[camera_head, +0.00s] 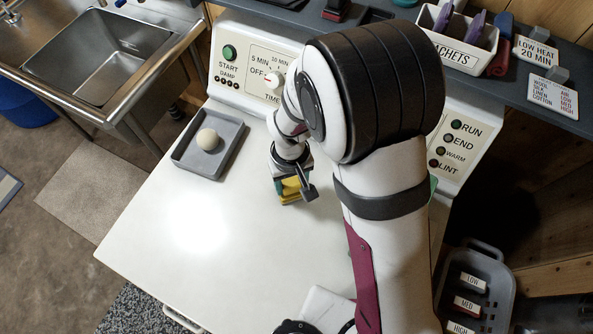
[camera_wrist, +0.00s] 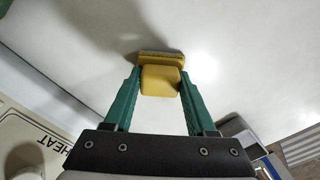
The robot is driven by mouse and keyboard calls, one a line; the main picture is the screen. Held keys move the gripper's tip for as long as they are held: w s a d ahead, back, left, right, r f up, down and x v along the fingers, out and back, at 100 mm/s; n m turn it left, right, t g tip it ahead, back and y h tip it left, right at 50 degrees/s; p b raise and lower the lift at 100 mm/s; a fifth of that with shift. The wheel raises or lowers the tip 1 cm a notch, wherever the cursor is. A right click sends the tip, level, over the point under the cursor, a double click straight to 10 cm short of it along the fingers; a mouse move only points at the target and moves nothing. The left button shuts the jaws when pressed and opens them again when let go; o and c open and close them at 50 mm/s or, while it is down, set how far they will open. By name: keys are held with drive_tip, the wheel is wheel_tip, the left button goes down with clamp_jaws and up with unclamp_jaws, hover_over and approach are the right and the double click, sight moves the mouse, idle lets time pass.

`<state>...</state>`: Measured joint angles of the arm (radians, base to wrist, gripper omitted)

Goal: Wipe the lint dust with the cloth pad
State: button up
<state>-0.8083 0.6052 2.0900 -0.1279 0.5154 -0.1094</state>
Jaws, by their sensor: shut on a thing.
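My gripper (camera_head: 294,180) is over the white dryer top, right of the grey tray. It is shut on the yellow cloth pad (camera_head: 287,191). In the wrist view, the green fingers of my gripper (camera_wrist: 161,82) press on both sides of the pad's yellow block (camera_wrist: 160,81), with a wider, greyish-edged part beyond it. The pad is low over the white top (camera_head: 190,235); I cannot tell whether it touches. I see no lint dust in either view; my arm hides part of the top.
A grey tray (camera_head: 181,154) holding a pale ball (camera_head: 208,140) sits on the left of the top. A control panel (camera_head: 249,66) runs along the back. A shelf above holds a sachets box (camera_head: 459,51). A grey caddy (camera_head: 490,262) is at right. The top's front left is clear.

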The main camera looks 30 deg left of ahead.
sight(289, 190)
drive_tip(key=shift+s, duration=0.8)
drive_tip(key=shift+s+r, duration=0.1)
drive_tip(key=shift+r, duration=0.15)
wheel_tip(289, 190, up, 8)
drive_tip(key=shift+f, duration=0.2)
drive_tip(key=shift+d, duration=0.1)
drive_tip(key=w+d+r+m, duration=0.4)
drive_tip(key=w+d+r, duration=0.5)
drive_tip(key=w+d, duration=0.15)
drive_tip(key=w+d+r+m, duration=0.1)
drive_tip(key=d+r+m, duration=0.1)
drive_tip(key=d+r, duration=0.2)
drive_tip(key=w+d+r+m, duration=0.1)
drive_tip(key=d+r+m, duration=0.2)
drive_tip(key=d, duration=0.7)
wheel_tip(289, 190, up, 2)
drive_tip(key=shift+d+r, duration=0.1)
drive_tip(key=shift+d, duration=0.05)
